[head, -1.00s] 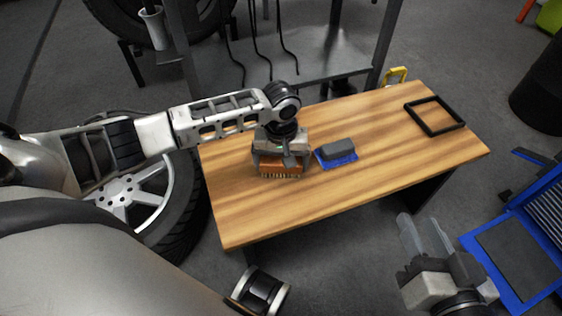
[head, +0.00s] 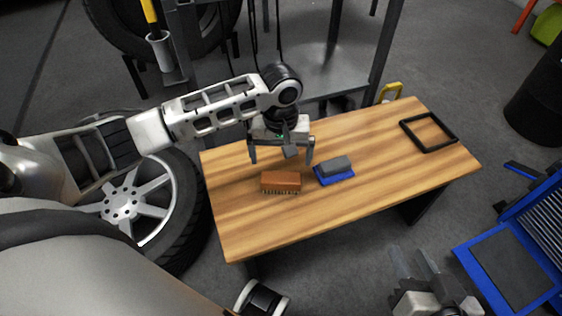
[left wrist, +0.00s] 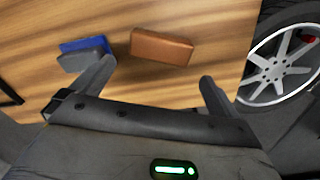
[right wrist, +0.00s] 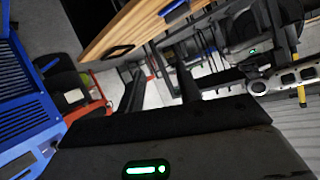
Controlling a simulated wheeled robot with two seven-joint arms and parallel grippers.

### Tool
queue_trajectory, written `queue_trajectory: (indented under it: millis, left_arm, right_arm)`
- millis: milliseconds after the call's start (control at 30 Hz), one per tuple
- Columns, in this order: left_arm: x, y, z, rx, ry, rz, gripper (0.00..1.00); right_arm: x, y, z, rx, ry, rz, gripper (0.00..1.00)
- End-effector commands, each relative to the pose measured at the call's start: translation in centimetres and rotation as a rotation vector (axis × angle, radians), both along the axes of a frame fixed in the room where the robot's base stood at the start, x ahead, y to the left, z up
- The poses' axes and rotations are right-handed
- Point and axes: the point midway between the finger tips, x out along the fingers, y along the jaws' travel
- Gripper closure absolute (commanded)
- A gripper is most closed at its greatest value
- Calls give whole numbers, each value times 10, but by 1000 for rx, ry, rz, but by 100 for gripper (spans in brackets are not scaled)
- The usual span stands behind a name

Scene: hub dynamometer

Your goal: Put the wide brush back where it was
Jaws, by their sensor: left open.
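In the left wrist view the open fingers (left wrist: 158,72) lie short of the brush. My right gripper (head: 414,264) is off the table at the lower right, its fingers apart with nothing between them.
A grey block on a blue base (head: 334,171) sits just right of the brush. A black square frame (head: 429,147) lies at the table's right end. The wooden table (head: 330,205) is clear in front. A metal rack stands behind it, a wheel at left, and a blue unit (head: 500,265) at right.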

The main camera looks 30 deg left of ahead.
Motion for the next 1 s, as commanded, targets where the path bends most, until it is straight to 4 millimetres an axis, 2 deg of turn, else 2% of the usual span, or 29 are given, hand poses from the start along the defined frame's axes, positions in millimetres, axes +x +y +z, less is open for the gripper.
queue_trajectory:
  millis: [33, 133, 267, 367, 500, 600, 633, 700, 767, 900, 1000]
  left_arm:
    - [0, 0, 11, 0, -1, 0, 0]
    - [0, 0, 20, 0, -2, 0, 0]
    - [-5, -11, 16, -28, -14, -38, 0]
    - [-20, -44, -5, -113, -73, -154, 0]
    - [-53, -110, -27, -300, -277, -372, 0]
    - [-77, -146, -22, -396, -491, -487, 0]
    - [-83, -152, -18, -408, -559, -511, 0]
    - [-95, -158, -7, -405, -712, -550, 0]
    - [-103, -156, 4, -372, -827, -571, 0]
    - [-117, -139, 26, -249, -1009, -603, 0]
    - [-123, -129, 36, -180, -1071, -619, 0]
  right_arm:
    - [1, -2, 0, -8, 14, -4, 66]
    - [4, -4, -4, -16, 34, -12, 66]
    - [5, -3, -6, -15, 42, -14, 66]
    - [5, -3, -9, -19, 51, -14, 66]
    - [4, -3, -11, -20, 53, -13, 66]
    - [4, -3, -10, -19, 53, -13, 66]
    - [4, -3, -10, -19, 53, -13, 66]
    - [5, -3, -9, -18, 51, -13, 66]
    - [5, -3, -9, -17, 49, -13, 66]
    - [5, -3, -7, -15, 43, -13, 66]
    - [5, -3, -6, -15, 40, -13, 66]
